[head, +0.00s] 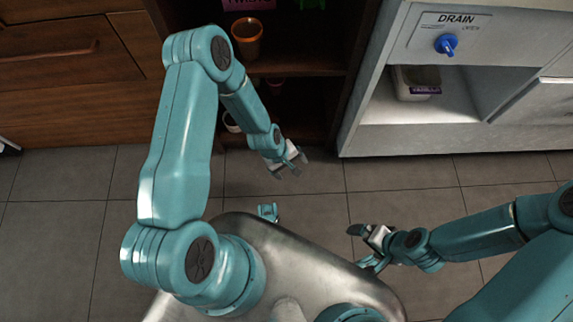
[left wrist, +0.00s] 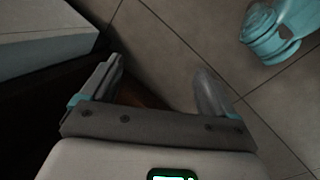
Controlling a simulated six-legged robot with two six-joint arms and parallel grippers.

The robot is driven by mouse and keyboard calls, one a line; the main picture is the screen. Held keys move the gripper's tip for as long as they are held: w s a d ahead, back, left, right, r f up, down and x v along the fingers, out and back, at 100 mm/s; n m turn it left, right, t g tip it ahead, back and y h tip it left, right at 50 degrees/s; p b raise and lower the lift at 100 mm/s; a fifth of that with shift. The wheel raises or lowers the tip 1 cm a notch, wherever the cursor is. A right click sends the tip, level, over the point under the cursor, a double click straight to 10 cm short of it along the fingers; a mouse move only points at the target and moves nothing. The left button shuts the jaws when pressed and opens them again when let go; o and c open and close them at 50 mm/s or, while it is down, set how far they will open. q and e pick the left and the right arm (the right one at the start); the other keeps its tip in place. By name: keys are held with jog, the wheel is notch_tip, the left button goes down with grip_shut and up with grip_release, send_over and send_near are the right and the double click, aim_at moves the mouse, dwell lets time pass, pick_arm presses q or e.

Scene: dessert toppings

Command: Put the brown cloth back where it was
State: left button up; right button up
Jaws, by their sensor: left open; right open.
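I cannot make out the brown cloth for certain in either view. In the left wrist view a small dark brown patch (left wrist: 146,96) shows between the fingers, near the palm; I cannot tell whether it is cloth or wood. My left gripper (head: 288,167) is open above the floor, in front of the dark open shelf unit (head: 305,45). It also shows in the left wrist view (left wrist: 160,72), with its fingers apart and nothing seen gripped. My right gripper (head: 361,248) is open and empty, low at the right beside my metal base.
An orange cup (head: 247,38) stands on the shelf, with darker items below it. At the right is a white cabinet with a blue drain knob (head: 446,44) and a tub (head: 415,84) in its opening. Wooden drawers (head: 70,55) are at the left. The tiled floor (head: 410,175) is clear.

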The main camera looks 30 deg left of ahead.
pick_arm(q)
jog(key=s+d+r+m, duration=0.2)
jog(key=s+r+m, duration=0.1)
jog(key=s, duration=0.3)
jog(key=s+d+r+m+g, duration=0.1)
jog(key=s+d+r+m, duration=0.2)
jog(key=s+m, duration=0.3)
jog(key=shift+r+h, duration=0.3)
jog(key=shift+r, duration=0.05)
jog(key=shift+d+r, duration=0.1)
notch_tip(320, 180, up, 26)
jog(key=p, duration=2.6)
jog(key=shift+r+p, duration=0.2)
jog(key=shift+p, duration=0.1)
